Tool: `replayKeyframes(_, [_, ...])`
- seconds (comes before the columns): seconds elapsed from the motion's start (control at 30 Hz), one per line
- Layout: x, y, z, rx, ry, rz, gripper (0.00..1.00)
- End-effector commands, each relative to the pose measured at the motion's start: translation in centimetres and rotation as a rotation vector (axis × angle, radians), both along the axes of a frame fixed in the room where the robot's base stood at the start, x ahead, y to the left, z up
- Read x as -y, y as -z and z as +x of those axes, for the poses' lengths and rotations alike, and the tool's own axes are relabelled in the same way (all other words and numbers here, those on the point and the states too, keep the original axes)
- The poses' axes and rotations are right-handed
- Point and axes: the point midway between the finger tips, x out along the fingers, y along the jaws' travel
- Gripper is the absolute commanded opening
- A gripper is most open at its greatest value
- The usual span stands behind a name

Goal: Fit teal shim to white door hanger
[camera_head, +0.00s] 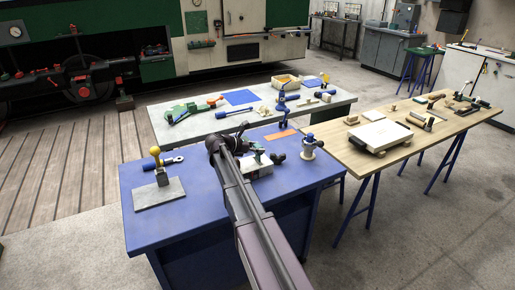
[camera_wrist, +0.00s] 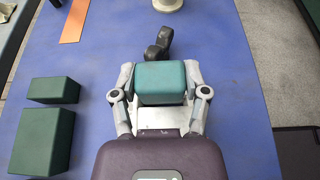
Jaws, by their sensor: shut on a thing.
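The teal shim (camera_wrist: 161,80) is a block held between the two fingers of my gripper (camera_wrist: 160,84) in the wrist view. A whitish metal surface, apparently the white door hanger (camera_wrist: 160,118), shows just below the shim's near edge. I cannot tell whether the shim touches it. A black knob-like part (camera_wrist: 157,42) stands just beyond the shim. In the head view my gripper (camera_head: 257,158) is over the white hanger (camera_head: 262,171) on the blue table, and my arm covers part of it.
Two dark green blocks (camera_wrist: 42,140) (camera_wrist: 53,90) lie left of my gripper on the blue table (camera_head: 205,218). An orange sheet (camera_head: 280,135) and a grey upright fixture (camera_head: 309,148) are at the far right. A grey plate with a yellow-knobbed tool (camera_head: 160,177) is at the left.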

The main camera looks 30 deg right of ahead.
Motion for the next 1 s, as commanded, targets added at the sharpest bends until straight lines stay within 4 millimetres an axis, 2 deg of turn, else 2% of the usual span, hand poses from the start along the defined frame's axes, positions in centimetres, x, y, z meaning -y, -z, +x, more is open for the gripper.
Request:
replayKeyframes(0.87, [0.0, 2.0, 0.0, 0.0, 0.0, 0.0, 0.09])
replayKeyframes(0.9, [0.0, 1.9, 0.0, 0.0, 0.0, 0.0, 0.65])
replayKeyframes(0.97, [0.0, 1.8, 0.0, 0.0, 0.0, 0.0, 0.83])
replayKeyframes(1.0, [0.0, 1.8, 0.0, 0.0, 0.0, 0.0, 0.95])
